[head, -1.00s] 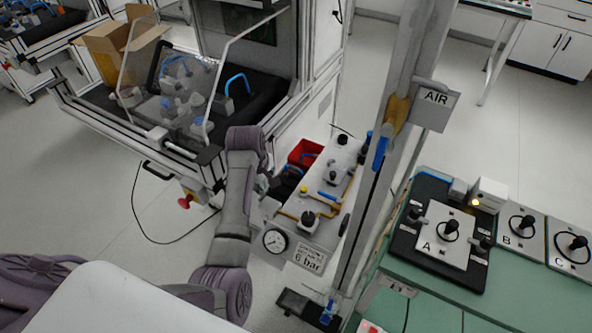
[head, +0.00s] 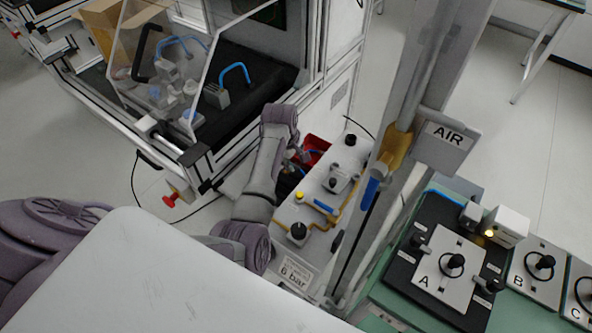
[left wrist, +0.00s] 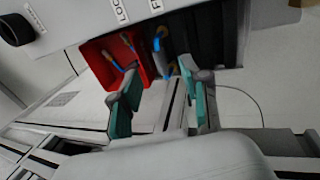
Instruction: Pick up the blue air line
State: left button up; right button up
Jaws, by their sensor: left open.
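In the left wrist view, a blue line (left wrist: 162,66) with a yellowish end lies in a dark bin (left wrist: 198,40). Another blue piece (left wrist: 115,65) lies in the red bin (left wrist: 100,58) beside it. I cannot tell which is the air line. My left gripper (left wrist: 165,103) is open, with its teal-padded fingers apart and nothing visible between them, just short of the bins. In the head view, the red bin (head: 318,146) shows beyond my left forearm, which partly hides the bins. My right gripper is not in view.
A grey panel (head: 318,222) with knobs and a "6 bar" label stands beside the bins. A post with an AIR sign (head: 446,138) rises to its right. A test bench (head: 245,118) with clear guards stands left. A green table (head: 384,302) is at right.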

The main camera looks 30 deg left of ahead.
aim_at(298, 168)
pick_arm(q)
jog(key=x, duration=0.3)
jog(key=shift+w+f, duration=0.2)
jog(key=shift+f, duration=0.25)
jog(key=b+x, duration=0.1)
jog(key=x, duration=0.2)
jog(key=shift+f, duration=0.3)
jog(key=shift+w+f, duration=0.2)
jog(key=shift+f, duration=0.35)
jog(key=shift+c, duration=0.8)
grip_shut()
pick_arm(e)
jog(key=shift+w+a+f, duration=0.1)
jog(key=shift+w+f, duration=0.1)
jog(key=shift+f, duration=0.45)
